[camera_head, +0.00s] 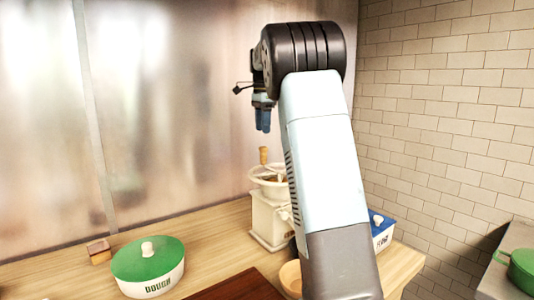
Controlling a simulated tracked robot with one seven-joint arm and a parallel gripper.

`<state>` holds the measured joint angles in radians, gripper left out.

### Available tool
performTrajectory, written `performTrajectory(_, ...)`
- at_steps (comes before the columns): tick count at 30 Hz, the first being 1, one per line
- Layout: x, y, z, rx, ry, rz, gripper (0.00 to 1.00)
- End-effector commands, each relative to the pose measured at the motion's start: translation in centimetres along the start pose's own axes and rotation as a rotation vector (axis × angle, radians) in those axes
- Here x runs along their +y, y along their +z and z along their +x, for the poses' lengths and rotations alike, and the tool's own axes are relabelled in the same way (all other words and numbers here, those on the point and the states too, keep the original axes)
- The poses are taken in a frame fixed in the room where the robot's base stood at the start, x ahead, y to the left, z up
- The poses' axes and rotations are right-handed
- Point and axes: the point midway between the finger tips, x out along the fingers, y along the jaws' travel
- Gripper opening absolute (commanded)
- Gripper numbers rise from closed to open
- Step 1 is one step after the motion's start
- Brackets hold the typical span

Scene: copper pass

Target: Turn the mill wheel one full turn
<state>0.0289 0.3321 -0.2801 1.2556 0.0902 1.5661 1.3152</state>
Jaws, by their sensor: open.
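The mill (268,222) is a cream-coloured box standing on the wooden counter, partly hidden on its right by my arm. Its pale wheel (266,181) lies flat on top, with an upright wooden handle (264,156) at the far side of the rim. My gripper (263,121) points down above the wheel, with blue fingers. It is open and empty, and apart from the handle in the picture.
A green-lidded pot marked DOUGH (150,283) stands at the front left, with a small wooden block (98,250) behind it. A blue-lidded container (382,229) is right of my arm. A wooden bowl (291,277) is partly hidden. A green pan (521,270) sits at far right.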

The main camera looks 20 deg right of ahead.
Motion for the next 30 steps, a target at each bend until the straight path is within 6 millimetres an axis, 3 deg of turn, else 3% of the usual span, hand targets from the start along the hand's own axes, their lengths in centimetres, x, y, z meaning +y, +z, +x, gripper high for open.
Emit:
performTrajectory(15,0.0,-0.1,8.5,0.000,0.001,0.000,0.53)
performTrajectory(21,0.0,-0.1,9.9,0.000,0.000,0.000,0.53)
performTrajectory(30,0.0,-0.1,10.1,0.000,0.000,0.000,0.53)
